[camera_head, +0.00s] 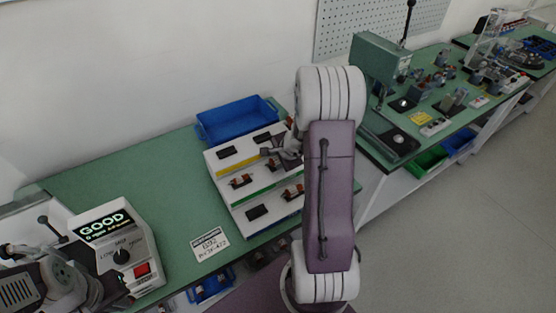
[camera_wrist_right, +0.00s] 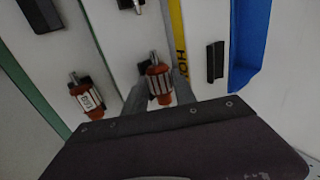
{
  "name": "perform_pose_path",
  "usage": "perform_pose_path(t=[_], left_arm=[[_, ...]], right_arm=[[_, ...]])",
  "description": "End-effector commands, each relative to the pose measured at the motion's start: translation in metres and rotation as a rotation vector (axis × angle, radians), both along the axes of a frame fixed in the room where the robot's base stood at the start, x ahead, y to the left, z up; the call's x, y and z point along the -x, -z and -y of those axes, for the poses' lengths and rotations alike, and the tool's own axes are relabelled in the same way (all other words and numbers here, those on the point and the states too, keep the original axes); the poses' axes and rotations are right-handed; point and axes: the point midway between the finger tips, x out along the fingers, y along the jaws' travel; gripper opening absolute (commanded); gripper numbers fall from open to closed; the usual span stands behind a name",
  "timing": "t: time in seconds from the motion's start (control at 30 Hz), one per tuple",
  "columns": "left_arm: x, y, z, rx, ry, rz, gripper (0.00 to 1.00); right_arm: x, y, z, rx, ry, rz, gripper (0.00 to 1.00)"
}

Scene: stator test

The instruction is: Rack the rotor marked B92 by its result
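The rack (camera_head: 222,163) is a white stepped stand with a yellow strip, a green strip and dark cradles. My right gripper (camera_head: 287,152) is over its right part. In the right wrist view its fingers (camera_wrist_right: 160,92) stand on both sides of a copper-coloured rotor (camera_wrist_right: 158,82) at a middle-tier cradle; whether they press on it is unclear. No mark is readable on that rotor. The tester (camera_head: 122,250) shows GOOD on its display. A card (camera_head: 209,243) reading B92 lies between tester and rack. My left gripper (camera_head: 75,285) is beside the tester, its fingertips unclear.
Another rotor (camera_wrist_right: 130,4) sits on the middle tier, and a rotor with a white label (camera_wrist_right: 87,98) on the lower tier. A blue bin (camera_head: 237,121) stands behind the rack. A green press (camera_head: 380,62) stands to its right.

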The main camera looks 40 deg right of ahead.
Motion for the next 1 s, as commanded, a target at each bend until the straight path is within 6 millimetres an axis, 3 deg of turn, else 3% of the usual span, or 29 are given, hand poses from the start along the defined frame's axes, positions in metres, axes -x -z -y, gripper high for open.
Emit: perform_pose_path(t=[0.03,0.07,0.3,0.5,1.0], left_arm=[[0.0,0.001,0.0,0.0,0.0,0.0,0.0],[0.0,0.0,0.0,0.0,0.0,0.0,0.0],[0.0,-0.024,0.0,0.0,0.0,0.0,0.0],[0.0,-0.037,0.0,0.0,0.0,0.0,0.0],[0.0,-0.038,0.0,0.0,0.0,0.0,0.0]], right_arm=[[0.011,0.011,-0.005,-0.011,-0.003,-0.033,0.57],[0.013,0.007,-0.005,-0.01,-0.002,-0.031,0.57],[0.037,-0.049,-0.008,0.001,0.0,-0.007,0.57],[0.053,-0.078,-0.011,0.006,0.001,0.005,0.57],[0.057,-0.082,-0.012,0.006,0.0,0.009,0.57]])
